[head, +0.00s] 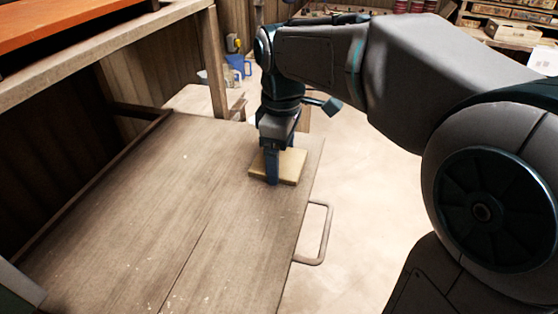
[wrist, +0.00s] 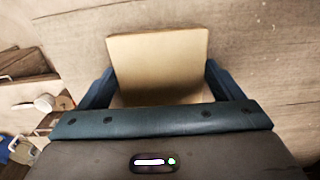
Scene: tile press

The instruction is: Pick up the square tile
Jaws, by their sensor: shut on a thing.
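The square tile (head: 292,164) is a flat, pale tan piece at the far right corner of the wooden table in the head view. In the wrist view the tile (wrist: 158,65) shows between the two blue fingers. My gripper (head: 272,168) points down over the tile, with one finger in front of its near side. In the wrist view my gripper (wrist: 158,88) has a finger on each side of the tile and is shut on it. The tile looks level and lies at or just above the table; I cannot tell which.
The wooden table (head: 150,215) is bare to the left of the tile. A metal handle (head: 326,235) sticks out from its right edge. A shelf frame (head: 120,45) with an orange top stands at the upper left. Blue containers (head: 238,66) stand behind the table.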

